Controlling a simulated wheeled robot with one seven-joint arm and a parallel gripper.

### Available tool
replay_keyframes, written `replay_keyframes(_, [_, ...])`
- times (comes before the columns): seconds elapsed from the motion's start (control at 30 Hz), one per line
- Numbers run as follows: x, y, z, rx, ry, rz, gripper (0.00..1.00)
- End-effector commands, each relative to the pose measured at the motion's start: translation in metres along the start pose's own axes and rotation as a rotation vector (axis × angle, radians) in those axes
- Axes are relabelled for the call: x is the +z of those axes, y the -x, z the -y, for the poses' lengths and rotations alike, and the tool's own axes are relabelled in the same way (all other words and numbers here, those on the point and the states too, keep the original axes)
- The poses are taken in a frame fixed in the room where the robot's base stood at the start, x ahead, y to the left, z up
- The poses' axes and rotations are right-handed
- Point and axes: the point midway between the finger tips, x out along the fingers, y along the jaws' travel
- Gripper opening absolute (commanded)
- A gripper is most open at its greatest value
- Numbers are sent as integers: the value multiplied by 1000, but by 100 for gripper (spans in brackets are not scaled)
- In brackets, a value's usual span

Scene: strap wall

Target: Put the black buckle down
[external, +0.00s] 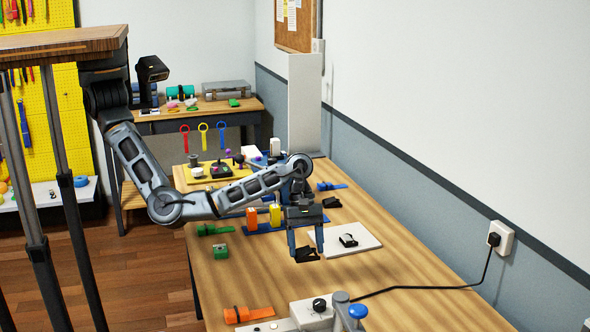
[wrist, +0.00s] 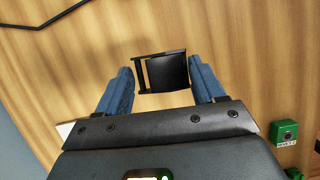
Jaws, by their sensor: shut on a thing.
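The black buckle (wrist: 168,72) is a flat dark piece with an open slotted frame at its left end. In the wrist view it lies between the two blue fingers of my gripper (wrist: 160,70), which is shut on it. In the external view my gripper (external: 306,243) points down over the wooden table (external: 380,290), with the black buckle (external: 306,255) at its fingertips. The buckle is low, close to the tabletop; I cannot tell whether it touches the wood.
A white board (external: 366,238) with a small black-and-white piece lies just right of my gripper. A green block (external: 221,252) and an orange strap (external: 248,314) lie to the left. A black cable (external: 420,288) crosses the front right. Bare wood surrounds the buckle's front side.

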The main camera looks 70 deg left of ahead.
Motion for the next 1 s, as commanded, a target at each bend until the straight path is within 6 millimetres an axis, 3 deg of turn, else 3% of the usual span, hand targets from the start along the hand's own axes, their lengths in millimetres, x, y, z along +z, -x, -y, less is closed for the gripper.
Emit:
replay_keyframes(0.3, [47,17,45,1,-1,2,36])
replay_keyframes(0.57, [58,24,55,3,4,1,36])
replay_keyframes(0.77, [42,40,32,46,64,-2,36])
replay_keyframes(1.0, [-4,71,-17,134,222,-3,37])
